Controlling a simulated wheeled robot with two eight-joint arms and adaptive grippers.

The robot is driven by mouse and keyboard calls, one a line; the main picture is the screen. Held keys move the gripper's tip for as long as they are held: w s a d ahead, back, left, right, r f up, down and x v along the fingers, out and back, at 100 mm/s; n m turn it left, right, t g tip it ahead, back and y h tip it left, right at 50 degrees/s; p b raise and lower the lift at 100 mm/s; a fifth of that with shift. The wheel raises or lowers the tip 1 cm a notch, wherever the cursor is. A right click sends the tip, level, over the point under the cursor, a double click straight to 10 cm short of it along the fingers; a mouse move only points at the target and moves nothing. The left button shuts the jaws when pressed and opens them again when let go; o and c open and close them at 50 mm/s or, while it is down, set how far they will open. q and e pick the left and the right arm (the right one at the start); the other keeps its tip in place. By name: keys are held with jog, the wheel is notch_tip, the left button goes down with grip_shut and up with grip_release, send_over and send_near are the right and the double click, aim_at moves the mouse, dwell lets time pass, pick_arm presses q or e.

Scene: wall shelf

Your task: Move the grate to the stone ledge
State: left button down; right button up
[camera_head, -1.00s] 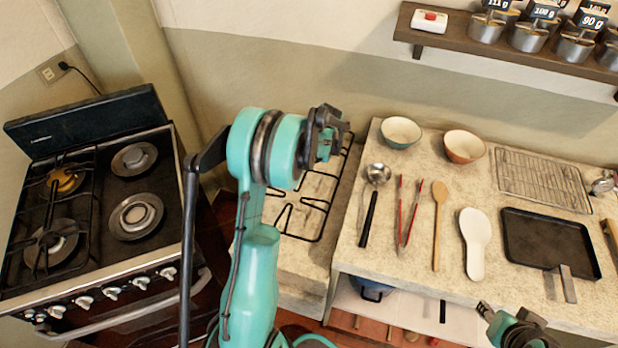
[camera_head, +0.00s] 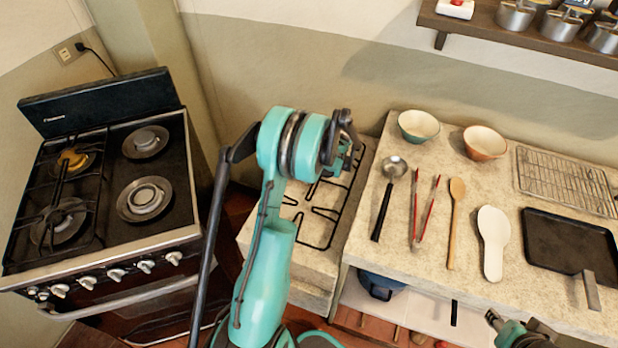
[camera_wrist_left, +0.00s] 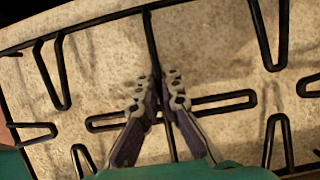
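The black grate (camera_head: 333,212) lies on the pale stone ledge (camera_head: 256,240), between the stove and the counter. In the left wrist view the grate (camera_wrist_left: 225,103) spans the picture over the stone surface. My left gripper (camera_head: 347,142) is over the grate's far part, partly hidden by its own arm in the head view. In the left wrist view its two fingers (camera_wrist_left: 160,88) are a little apart, one on each side of a grate bar, with a narrow gap visible. My right gripper (camera_head: 492,318) is small at the lower right; its finger opening is unclear.
The stove (camera_head: 110,200) stands left, with another black grate (camera_head: 58,215) over its left burners. The counter (camera_head: 380,265) at right holds bowls, a ladle, tongs, spoons, a black pan (camera_head: 568,245) and a wire rack (camera_head: 565,182). A wall shelf (camera_head: 520,40) is above.

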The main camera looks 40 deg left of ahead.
pick_arm(q)
jog(key=c, duration=2.2)
grip_release()
jog(key=shift+f, duration=0.15)
jog(key=o, duration=0.5)
jog(key=shift+r, duration=0.2)
